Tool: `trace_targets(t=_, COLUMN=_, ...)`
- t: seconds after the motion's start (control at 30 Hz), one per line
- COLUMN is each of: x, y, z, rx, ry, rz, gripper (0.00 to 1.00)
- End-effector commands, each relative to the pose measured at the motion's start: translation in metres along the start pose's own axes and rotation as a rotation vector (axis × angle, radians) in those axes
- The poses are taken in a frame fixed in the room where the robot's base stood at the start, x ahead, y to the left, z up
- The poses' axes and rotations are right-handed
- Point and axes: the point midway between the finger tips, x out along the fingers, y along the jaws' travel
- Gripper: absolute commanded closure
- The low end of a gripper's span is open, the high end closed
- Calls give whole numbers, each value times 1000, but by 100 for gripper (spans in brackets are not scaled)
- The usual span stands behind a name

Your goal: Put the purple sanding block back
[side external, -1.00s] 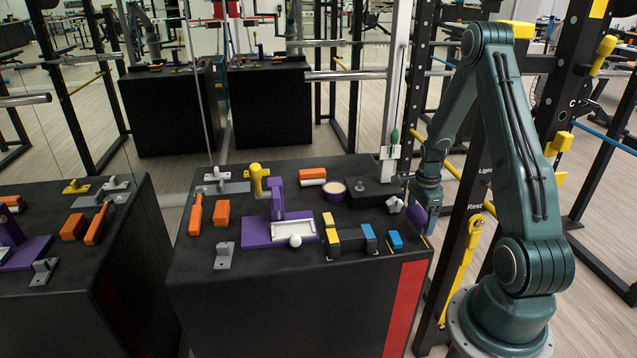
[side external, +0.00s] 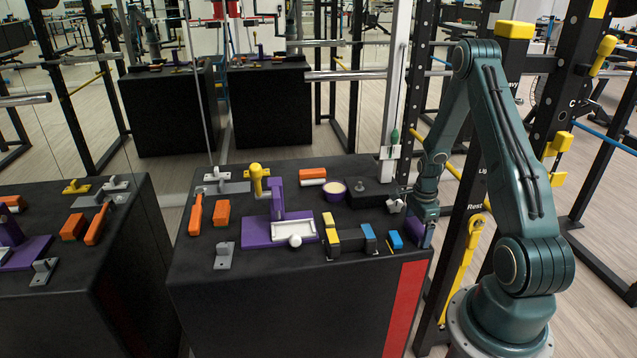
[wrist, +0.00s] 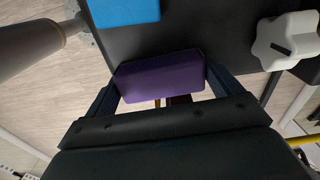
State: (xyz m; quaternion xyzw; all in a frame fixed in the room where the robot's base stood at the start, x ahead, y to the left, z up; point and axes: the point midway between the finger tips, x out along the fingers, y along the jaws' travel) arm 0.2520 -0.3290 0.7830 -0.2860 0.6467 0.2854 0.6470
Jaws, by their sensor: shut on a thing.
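The purple sanding block (wrist: 160,77) is between the two fingers of my gripper (wrist: 160,92) in the wrist view. My gripper (side external: 424,222) is shut on it at the right edge of the black bench (side external: 240,275). In the side view the block (side external: 428,234) is partly hidden by my gripper. A blue block (side external: 395,239) sits just left of it on the bench top, and its blue face (wrist: 124,10) shows at the top of the wrist view. I cannot tell whether the purple block touches the bench.
A white knob (side external: 395,206) stands close to my gripper and shows in the wrist view (wrist: 286,40). Left along the front edge are another blue-topped block (side external: 369,234) and a yellow-topped block (side external: 331,228). A purple stand (side external: 278,200) with a white tray (side external: 293,231) stands mid-bench.

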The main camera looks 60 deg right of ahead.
Motion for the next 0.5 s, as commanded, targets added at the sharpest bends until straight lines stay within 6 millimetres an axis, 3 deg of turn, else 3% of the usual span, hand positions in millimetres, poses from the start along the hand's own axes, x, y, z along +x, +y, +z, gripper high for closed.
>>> trace_targets(t=0.07, x=0, y=0, z=0, rx=0, ry=0, rz=0, gripper=0)
trace_targets(t=0.5, x=-6, y=0, z=0, rx=0, ry=0, rz=0, gripper=0)
